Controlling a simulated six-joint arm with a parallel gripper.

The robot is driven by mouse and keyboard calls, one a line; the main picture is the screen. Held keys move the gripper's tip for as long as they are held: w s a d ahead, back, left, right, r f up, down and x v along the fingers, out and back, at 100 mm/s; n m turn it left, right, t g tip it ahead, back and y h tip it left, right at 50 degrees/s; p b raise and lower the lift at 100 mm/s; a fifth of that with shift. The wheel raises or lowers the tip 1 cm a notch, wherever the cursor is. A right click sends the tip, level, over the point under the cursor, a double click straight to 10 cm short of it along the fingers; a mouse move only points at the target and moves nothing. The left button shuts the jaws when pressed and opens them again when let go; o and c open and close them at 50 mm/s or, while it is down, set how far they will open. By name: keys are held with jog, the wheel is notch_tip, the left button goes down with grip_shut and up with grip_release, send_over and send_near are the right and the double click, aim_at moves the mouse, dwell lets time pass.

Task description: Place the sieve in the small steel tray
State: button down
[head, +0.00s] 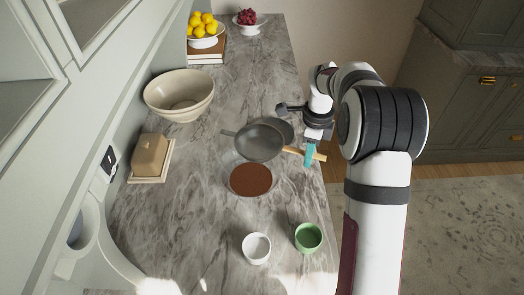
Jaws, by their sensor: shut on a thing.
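The sieve (258,142) is a round grey bowl shape with a small tab on its left and a wooden handle (293,151) on its right. My gripper (311,154), with teal fingers, is shut on the handle near the counter's right edge. The sieve seems to be above the counter, but its exact height is unclear. A round, shallow brown disc with a thin pale rim (250,180) lies just below the sieve in the picture; I cannot tell whether it is the small steel tray. A dark round shape shows partly behind the sieve, possibly its shadow.
On the marble counter (190,215) stand a white cup (256,248), a green cup (308,237), a butter dish (150,157) and a large cream bowl (179,93). Lemons (203,25) and red fruit (247,16) are at the back. The counter's left-centre is clear.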

jog(key=s+d+m, duration=0.1)
jog(key=d+m, duration=0.6)
jog(key=m, duration=0.2)
jog(key=w+a+f, duration=0.2)
jog(key=a, duration=0.1)
jog(key=w+a+f, duration=0.2)
jog(key=a, duration=0.1)
jog(key=w+a+f, duration=0.1)
jog(key=a+f, duration=0.1)
jog(key=a, duration=0.1)
jog(key=shift+w+a+f, duration=0.2)
jog(key=shift+w+a, duration=0.05)
jog(key=shift+w, duration=0.15)
notch_tip(320, 180, down, 3)
jog(key=shift+a+f, duration=0.1)
jog(key=shift+f, duration=0.35)
jog(key=shift+f, duration=0.15)
jog(key=c, duration=1)
grip_release()
jog(key=shift+f, duration=0.1)
jog(key=shift+c, duration=0.2)
